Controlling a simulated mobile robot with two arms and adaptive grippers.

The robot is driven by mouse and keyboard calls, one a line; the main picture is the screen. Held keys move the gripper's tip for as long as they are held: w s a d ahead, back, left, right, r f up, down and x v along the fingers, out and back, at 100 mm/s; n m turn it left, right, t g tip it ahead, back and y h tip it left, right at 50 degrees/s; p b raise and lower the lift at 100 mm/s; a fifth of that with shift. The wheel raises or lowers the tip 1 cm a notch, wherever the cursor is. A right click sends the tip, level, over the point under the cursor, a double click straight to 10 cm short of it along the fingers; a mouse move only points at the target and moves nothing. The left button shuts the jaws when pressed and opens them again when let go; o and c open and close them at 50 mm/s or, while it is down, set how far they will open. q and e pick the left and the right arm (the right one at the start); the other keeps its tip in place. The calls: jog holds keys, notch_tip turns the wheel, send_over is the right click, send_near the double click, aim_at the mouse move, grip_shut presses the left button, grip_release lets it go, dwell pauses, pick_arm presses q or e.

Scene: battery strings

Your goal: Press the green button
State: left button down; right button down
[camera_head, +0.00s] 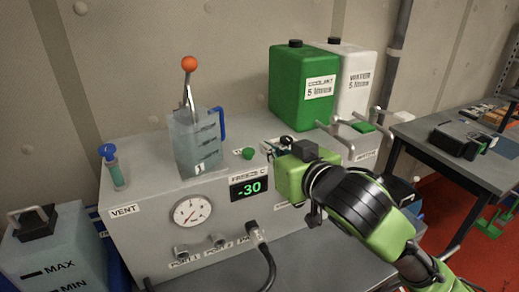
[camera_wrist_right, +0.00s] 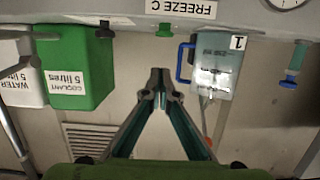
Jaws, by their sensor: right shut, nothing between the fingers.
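The green button (camera_head: 248,153) is a small round cap on top of the grey machine (camera_head: 150,190), just behind the display reading -30. It also shows in the wrist view as a green knob (camera_wrist_right: 165,30) near the top edge. My right gripper (camera_head: 268,148) is just right of the button in the head view, apart from it in the picture. In the wrist view its fingertips (camera_wrist_right: 160,78) meet, with nothing between them, and a gap shows between them and the button. The exact height above the machine is hard to tell. My left gripper is not in view.
A clear jug (camera_head: 197,145) with a blue handle and a red-knobbed lever (camera_head: 189,64) stand left of the button. A green canister (camera_head: 300,85) and white canister (camera_head: 357,75) stand behind. A blue-capped tube (camera_head: 112,168) is at the machine's left. Metal handles rise at its right.

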jog(key=shift+a+v, duration=0.2)
jog(key=shift+v, duration=0.9)
